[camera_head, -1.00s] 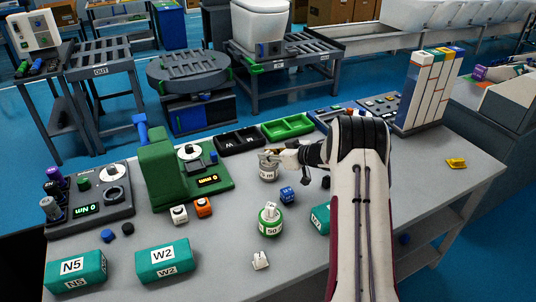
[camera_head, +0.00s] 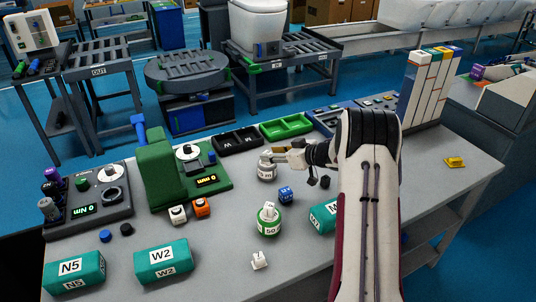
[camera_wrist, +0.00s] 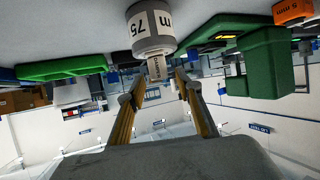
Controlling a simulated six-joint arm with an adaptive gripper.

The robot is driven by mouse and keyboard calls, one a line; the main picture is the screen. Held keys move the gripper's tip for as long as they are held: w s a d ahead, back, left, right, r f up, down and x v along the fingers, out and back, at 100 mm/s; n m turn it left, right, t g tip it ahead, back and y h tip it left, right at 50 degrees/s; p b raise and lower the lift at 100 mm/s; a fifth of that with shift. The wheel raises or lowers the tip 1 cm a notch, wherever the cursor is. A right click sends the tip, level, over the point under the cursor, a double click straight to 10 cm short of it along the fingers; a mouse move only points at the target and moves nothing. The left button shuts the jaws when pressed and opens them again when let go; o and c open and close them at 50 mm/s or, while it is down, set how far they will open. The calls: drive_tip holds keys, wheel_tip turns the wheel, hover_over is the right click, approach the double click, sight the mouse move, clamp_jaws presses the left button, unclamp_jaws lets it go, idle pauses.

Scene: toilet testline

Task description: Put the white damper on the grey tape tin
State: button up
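The grey tape tin (camera_head: 267,173) stands upright on the bench, its 75 m label showing in the wrist view (camera_wrist: 152,30). A small pale damper (camera_head: 265,157) sits on top of the tin; the wrist view shows it (camera_wrist: 157,67) touching the tin's top face, its print too small to read. My gripper (camera_head: 284,157) is just right of the damper. In the wrist view my two fingers (camera_wrist: 161,82) are spread apart, with the damper just beyond the tips and apparently clear of them.
A green tin marked 50 (camera_head: 269,221) with a white piece on top, a blue cube (camera_head: 286,194) and a small white block (camera_head: 259,260) stand nearby. A green press (camera_head: 163,165) is left. Black (camera_head: 238,142) and green (camera_head: 287,127) trays lie behind. Teal boxes (camera_head: 165,263) sit in front.

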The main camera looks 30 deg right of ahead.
drive_tip(key=v, duration=0.8)
drive_tip(key=shift+s+r, duration=0.15)
drive_tip(key=shift+s, duration=0.15)
drive_tip(key=shift+d, duration=0.15)
wheel_tip(320, 180, up, 15)
drive_tip(key=a+m+t+h, duration=0.1)
drive_tip(key=a+m+h, duration=0.1)
drive_tip(key=h, duration=0.4)
drive_tip(key=s+a+r+m+g+h, duration=0.1)
drive_tip(key=s+a+r+m+h, duration=0.2)
drive_tip(key=s+r, duration=0.5)
drive_tip(key=s+a+f+g+y, duration=0.1)
drive_tip(key=s+a+f+g, duration=0.1)
drive_tip(key=s+a, duration=0.5)
drive_tip(key=s+a+f+g+y, duration=0.1)
drive_tip(key=s+a, duration=0.6)
drive_tip(key=s, duration=0.8)
drive_tip(key=s+a+f+g+y, duration=0.2)
drive_tip(key=s+a, duration=0.5)
drive_tip(key=s, duration=0.4)
wheel_tip(320, 180, down, 2)
drive_tip(key=shift+f+g, duration=0.1)
drive_tip(key=shift+g, duration=0.5)
